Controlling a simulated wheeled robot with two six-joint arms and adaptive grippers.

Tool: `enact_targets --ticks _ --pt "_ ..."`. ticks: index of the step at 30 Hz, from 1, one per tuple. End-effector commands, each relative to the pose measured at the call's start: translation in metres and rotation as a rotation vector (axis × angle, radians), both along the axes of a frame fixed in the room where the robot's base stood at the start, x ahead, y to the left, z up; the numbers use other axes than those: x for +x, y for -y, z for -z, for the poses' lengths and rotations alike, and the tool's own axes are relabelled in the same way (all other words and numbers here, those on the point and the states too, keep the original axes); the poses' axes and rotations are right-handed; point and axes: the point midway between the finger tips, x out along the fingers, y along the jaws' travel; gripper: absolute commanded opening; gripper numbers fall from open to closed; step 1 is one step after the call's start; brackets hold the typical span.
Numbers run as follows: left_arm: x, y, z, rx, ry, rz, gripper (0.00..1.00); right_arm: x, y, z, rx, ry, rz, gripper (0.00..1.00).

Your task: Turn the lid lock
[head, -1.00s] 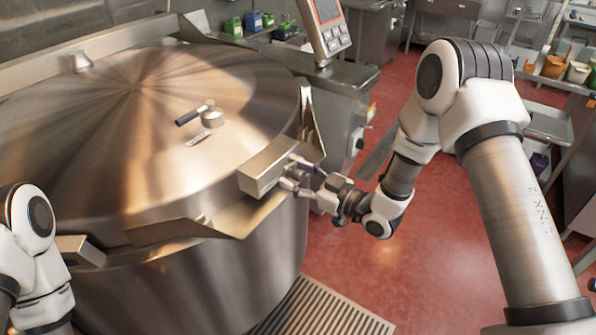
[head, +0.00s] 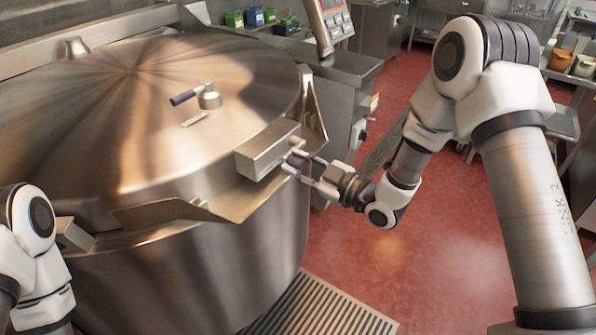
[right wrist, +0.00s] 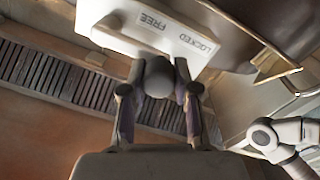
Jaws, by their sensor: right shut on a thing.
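The large steel mixing kettle (head: 190,275) stands at the left with its domed lid (head: 110,110) closed down. A metal lock box (head: 266,150) sits at the lid's right edge. In the right wrist view, the same box (right wrist: 185,65) carries the labels FREE and LOCKED and a dark rounded lock knob (right wrist: 158,76). My right gripper (head: 294,163) is at the outer face of the box. In the wrist view, my right gripper's fingers (right wrist: 158,88) are shut on the knob from both sides. My left gripper is out of view; only my left arm shows.
A short lever with a black grip (head: 186,97) stands on the lid. A control panel on a post (head: 328,25) is behind the kettle. A floor grate (head: 325,308) lies below. Red floor on the right is open, with shelves (head: 575,65) beyond.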

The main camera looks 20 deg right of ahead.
Motion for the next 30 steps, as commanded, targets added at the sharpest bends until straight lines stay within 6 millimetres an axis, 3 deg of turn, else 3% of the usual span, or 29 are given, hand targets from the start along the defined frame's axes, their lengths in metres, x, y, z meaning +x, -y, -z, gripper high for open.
enact_targets --ticks 8,9,11,23,30 --pt "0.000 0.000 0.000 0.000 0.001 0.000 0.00 -0.001 -0.001 0.003 -0.014 -0.002 -0.001 0.00" --pt "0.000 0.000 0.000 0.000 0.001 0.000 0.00 -0.001 -0.001 0.003 -0.013 -0.003 -0.002 0.37" --pt "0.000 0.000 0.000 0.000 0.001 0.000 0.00 -0.001 -0.001 0.003 -0.013 -0.003 -0.002 0.56" --pt "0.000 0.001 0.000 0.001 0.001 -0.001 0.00 -0.006 0.004 0.002 -0.010 -0.001 0.000 0.56" --pt "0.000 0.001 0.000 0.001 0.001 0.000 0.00 -0.048 0.035 0.002 -0.003 -0.003 0.005 0.56"
